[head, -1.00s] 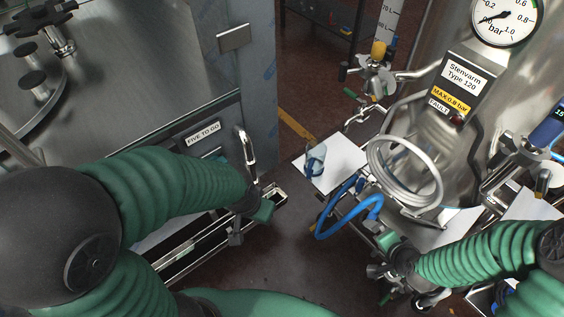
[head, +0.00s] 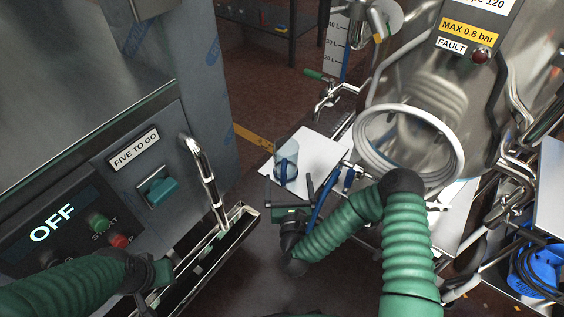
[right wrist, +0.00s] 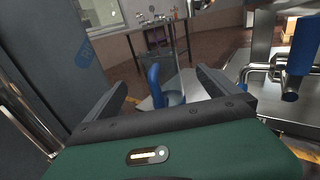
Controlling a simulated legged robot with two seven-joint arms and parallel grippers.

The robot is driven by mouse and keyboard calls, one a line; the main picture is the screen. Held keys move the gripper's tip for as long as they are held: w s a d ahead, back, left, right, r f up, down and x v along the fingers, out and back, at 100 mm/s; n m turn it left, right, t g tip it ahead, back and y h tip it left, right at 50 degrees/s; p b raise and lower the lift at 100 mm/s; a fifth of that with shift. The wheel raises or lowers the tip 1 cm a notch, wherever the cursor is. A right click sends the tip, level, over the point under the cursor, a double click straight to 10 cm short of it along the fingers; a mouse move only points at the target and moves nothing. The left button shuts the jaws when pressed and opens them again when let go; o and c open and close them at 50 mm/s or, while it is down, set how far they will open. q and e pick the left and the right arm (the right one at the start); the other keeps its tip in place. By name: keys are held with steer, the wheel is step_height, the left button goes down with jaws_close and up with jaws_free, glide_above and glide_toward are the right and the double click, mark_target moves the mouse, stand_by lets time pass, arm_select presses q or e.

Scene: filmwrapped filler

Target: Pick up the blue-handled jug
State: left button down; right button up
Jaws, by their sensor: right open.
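The blue-handled jug (head: 287,153) is clear with a blue handle and stands upright on a white sheet-like surface (head: 318,152). My right gripper (head: 289,188) is open and empty, just on the near side of the jug, with the handle facing it. In the right wrist view, the blue handle (right wrist: 154,84) shows ahead between the two spread fingers (right wrist: 162,88), and the jug body is partly hidden behind the gripper. My left gripper (head: 153,272) is at the lower left by the machine panel; its fingers are not clear.
A metal machine with a control panel (head: 135,155) and a bent pipe handle (head: 203,172) stands at left. A steel vessel (head: 470,100) with a coiled white hose (head: 455,155) stands to the right.

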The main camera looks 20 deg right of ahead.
mark_target(287, 162)
steer(key=b+x, duration=0.1)
steer(key=x, duration=0.4)
steer(key=shift+w+d+f, duration=0.15)
steer(key=shift+w, duration=0.1)
steer(key=b+x, duration=0.2)
steer(key=x, duration=0.3)
steer(key=shift+f, duration=0.15)
steer(key=shift+w, duration=0.3)
steer(key=c, duration=1.5)
steer(key=shift+r, duration=0.25)
